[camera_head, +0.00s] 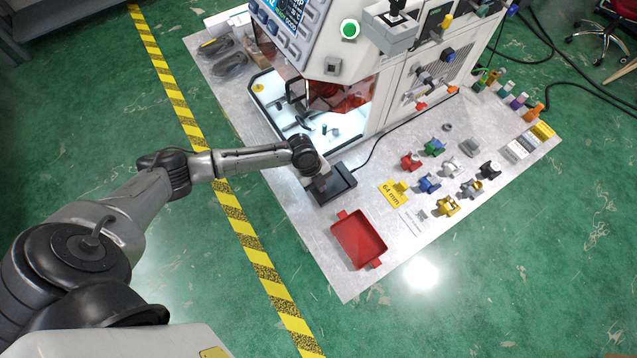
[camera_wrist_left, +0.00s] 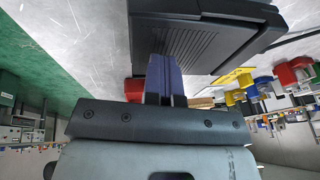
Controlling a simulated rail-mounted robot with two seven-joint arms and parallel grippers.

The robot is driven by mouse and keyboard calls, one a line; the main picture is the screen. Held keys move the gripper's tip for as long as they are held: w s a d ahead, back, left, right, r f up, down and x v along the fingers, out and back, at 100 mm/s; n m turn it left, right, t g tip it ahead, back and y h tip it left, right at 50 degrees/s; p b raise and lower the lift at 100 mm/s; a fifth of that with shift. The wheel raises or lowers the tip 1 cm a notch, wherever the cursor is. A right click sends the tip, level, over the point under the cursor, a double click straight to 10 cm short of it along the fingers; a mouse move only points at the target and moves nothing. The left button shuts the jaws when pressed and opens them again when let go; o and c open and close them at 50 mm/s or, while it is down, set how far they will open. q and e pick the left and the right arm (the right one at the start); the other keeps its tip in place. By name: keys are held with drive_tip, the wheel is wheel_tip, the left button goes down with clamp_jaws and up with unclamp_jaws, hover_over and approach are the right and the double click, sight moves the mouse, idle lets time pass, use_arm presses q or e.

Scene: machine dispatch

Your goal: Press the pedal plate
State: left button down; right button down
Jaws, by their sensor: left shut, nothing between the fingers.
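The black pedal (camera_head: 340,181) sits on the grey table near its left edge, with a cable running from it toward the machine. In the left wrist view its ribbed pedal plate (camera_wrist_left: 208,42) fills the top centre. My left gripper (camera_head: 320,184) is at the pedal's left part, covering some of it in the head view. In the left wrist view the two blue-grey fingers (camera_wrist_left: 161,72) are together, with nothing between them, and their tips overlap the plate's edge. I cannot tell whether they touch the plate. My right gripper is in neither view.
The machine (camera_head: 400,85) with its open lit bay stands behind the pedal. A red tray (camera_head: 359,238) lies in front of it. Several coloured parts, such as a red one (camera_head: 411,162), stand to the right. Bare table lies between pedal and tray.

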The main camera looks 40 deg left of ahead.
use_arm(q)
wheel_tip(320, 180, up, 5)
drive_tip(key=p, duration=0.4)
drive_tip(key=shift+s+a, duration=0.15)
drive_tip(key=v, duration=0.9)
drive_tip(key=shift+w, duration=0.25)
drive_tip(key=shift+n, duration=0.3)
